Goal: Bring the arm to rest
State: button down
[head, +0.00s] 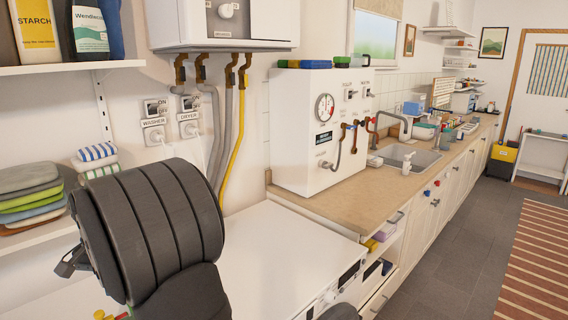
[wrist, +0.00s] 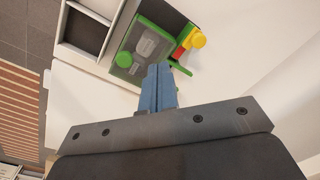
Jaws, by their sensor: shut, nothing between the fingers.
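My gripper (wrist: 160,70) shows in the wrist view with its two blue fingers together and nothing between them. Its fingertips lie in front of a green-edged dark holder (wrist: 127,60) with grey pieces in it; I cannot tell whether they touch. In the head view my dark, ribbed arm fills the lower left, over the white worktop. Most of my gripper is hidden there behind the arm.
A yellow and red piece (wrist: 194,40) sits by a green part beside the holder. The white machine top (head: 285,250) right of my arm is clear. A white box with a gauge (head: 305,130) stands behind it. Shelves with folded cloths (head: 30,195) are close at left.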

jog(key=s+a+r+n+t+h, duration=0.1)
jog(key=s+a+r+n+t, duration=0.2)
jog(key=n, duration=0.4)
jog(key=shift+a+r+t+h, duration=0.3)
jog(key=shift+a+r, duration=0.25)
jog(key=shift+a, duration=0.5)
